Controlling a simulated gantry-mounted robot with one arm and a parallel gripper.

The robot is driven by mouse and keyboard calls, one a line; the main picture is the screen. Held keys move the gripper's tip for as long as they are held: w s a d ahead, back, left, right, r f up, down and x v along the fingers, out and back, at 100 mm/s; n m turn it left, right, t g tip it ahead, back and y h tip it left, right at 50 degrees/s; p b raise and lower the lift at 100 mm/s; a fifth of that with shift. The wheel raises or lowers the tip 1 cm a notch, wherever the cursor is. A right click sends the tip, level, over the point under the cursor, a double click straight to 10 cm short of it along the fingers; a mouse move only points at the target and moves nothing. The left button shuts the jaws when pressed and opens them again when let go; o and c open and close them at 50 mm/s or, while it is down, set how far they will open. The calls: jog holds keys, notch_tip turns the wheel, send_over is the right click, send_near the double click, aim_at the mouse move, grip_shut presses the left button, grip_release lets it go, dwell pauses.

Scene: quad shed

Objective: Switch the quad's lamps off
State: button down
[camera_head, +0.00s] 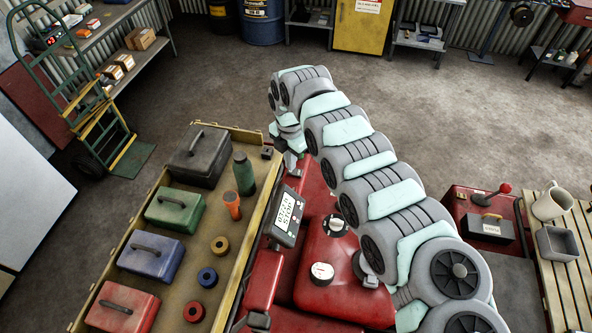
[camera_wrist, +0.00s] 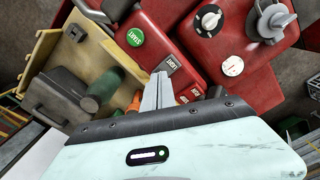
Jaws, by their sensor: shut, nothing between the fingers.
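The red quad (camera_head: 345,255) lies under my arm in the head view; its red body (camera_wrist: 222,65) fills much of the wrist view. A round green button (camera_wrist: 136,37) and a small dark switch (camera_wrist: 170,65) with white lettering are set in the red surface; the lettering is too small to read surely. A red label or switch (camera_wrist: 192,93) is partly hidden behind my gripper. My gripper (camera_wrist: 157,82) is shut and empty, its tips just left of and below the dark switch in the picture. Whether it touches is unclear. No lamp shows clearly.
A grey display panel (camera_head: 287,215) is beside the wooden tray (camera_head: 150,212), which holds several boxes, bottles and rings. A slatted rack (camera_head: 560,285) with a mug is at right.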

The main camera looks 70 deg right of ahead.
jog(key=shift+f, duration=0.65)
dwell(0.3)
jog(key=shift+r+p, duration=1.6)
jog(key=shift+r, duration=1.9)
